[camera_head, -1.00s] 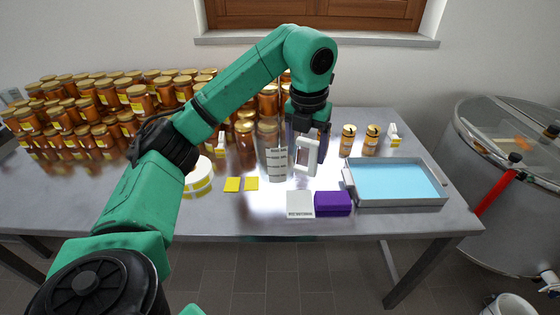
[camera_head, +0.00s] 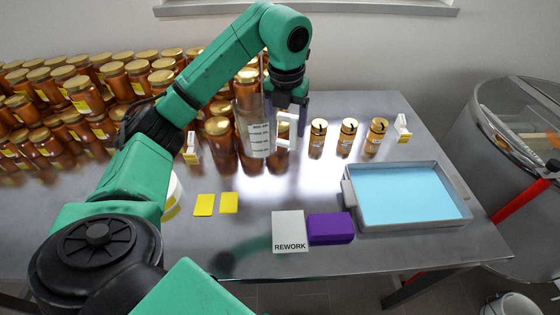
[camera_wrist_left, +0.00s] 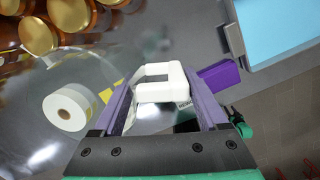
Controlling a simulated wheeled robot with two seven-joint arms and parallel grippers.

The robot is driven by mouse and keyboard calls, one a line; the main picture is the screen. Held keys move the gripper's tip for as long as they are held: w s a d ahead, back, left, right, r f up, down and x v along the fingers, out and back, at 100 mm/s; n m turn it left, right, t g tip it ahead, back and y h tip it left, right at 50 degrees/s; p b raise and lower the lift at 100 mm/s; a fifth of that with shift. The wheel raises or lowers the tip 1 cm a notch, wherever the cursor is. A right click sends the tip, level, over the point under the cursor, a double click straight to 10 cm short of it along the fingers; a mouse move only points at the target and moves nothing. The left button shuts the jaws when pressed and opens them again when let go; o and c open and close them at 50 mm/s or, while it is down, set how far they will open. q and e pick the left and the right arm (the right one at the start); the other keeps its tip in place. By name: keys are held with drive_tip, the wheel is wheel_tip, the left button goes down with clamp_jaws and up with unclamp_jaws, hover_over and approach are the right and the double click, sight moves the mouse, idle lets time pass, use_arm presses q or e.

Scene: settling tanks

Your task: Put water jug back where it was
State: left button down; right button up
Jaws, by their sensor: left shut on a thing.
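The water jug (camera_head: 261,138) is a tall clear vessel with white label strips and a white handle (camera_head: 291,133) on its right side. My left gripper (camera_head: 286,120) is shut on that handle. In the left wrist view the white handle (camera_wrist_left: 162,82) lies between the purple fingers, and the clear body is hard to make out. The jug looks upright, over the back middle of the steel table (camera_head: 250,265), close to the honey jars. I cannot tell whether its base touches the table.
Many honey jars (camera_head: 84,97) fill the back left. Small jars (camera_head: 347,140) stand to the right of the jug, beside a blue-filled tray (camera_head: 410,195). In front lie yellow cards (camera_head: 205,205), a REWORK card (camera_head: 289,232) and a purple block (camera_head: 330,229). A steel tank (camera_head: 515,140) stands right.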

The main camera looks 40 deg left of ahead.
sight(286, 141)
use_arm(q)
wheel_tip(286, 141, down, 6)
drive_tip(key=shift+w+r+b, duration=0.15)
drive_tip(key=shift+b, duration=0.2)
wheel_tip(286, 141, down, 8)
drive_tip(key=p, duration=0.2)
drive_tip(key=shift+w+a+f, duration=0.15)
drive_tip(key=shift+w+f, duration=0.05)
drive_tip(key=shift+f, duration=0.05)
unclamp_jaws()
drive_tip(key=shift+s, duration=0.15)
drive_tip(key=r, duration=0.2)
drive_tip(key=r+b, duration=0.1)
drive_tip(key=r, duration=0.1)
drive_tip(key=r+b, duration=0.1)
drive_tip(key=r, duration=0.1)
drive_tip(key=shift+s+d+r, duration=0.2)
drive_tip(key=shift+s+r, duration=0.1)
drive_tip(key=r, duration=0.5)
drive_tip(key=shift+s+d+r+p, duration=0.15)
drive_tip(key=shift+s+r+p, duration=0.1)
drive_tip(key=shift+s+p, duration=0.1)
use_arm(e)
drive_tip(key=shift+w+f, duration=0.45)
